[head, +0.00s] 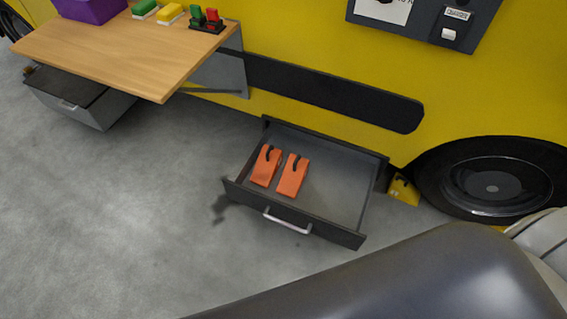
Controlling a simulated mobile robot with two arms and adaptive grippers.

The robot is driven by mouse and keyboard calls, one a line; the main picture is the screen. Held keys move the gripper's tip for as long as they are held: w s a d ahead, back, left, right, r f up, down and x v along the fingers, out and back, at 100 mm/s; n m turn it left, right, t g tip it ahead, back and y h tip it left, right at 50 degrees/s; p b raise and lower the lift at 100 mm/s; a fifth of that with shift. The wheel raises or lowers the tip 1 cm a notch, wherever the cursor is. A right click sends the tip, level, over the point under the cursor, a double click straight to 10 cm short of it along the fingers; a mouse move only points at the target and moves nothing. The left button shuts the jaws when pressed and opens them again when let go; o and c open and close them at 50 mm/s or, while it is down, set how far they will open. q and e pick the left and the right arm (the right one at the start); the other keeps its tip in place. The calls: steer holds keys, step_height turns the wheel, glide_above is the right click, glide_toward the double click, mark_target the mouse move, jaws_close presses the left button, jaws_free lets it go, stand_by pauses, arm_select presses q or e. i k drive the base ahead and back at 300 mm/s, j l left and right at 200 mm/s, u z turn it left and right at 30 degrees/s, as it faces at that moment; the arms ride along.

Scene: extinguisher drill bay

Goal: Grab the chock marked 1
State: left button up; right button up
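Two orange wedge-shaped pieces with dark handles, which look like chocks, lie side by side in the left part of an open drawer. One is the left orange piece (265,168) and the other is the right orange piece (292,178). A yellow wedge (403,190), also chock-like, stands on the floor by the wheel, just right of the drawer. No number is readable on any of them, so I cannot tell which is marked 1. Neither of my grippers is in view.
The open drawer (338,200) has a front handle (287,222) and bare room on its right. A wooden table (125,50) holds a purple box (92,8) and small coloured items. A yellow vehicle (320,45) with a wheel (492,187) stands behind.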

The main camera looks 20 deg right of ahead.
mark_target(399, 188)
steer(key=l+z, duration=0.15)
steer(key=z, duration=1.7)
steer(key=i+l+u, duration=0.15)
steer(key=l, duration=0.2)
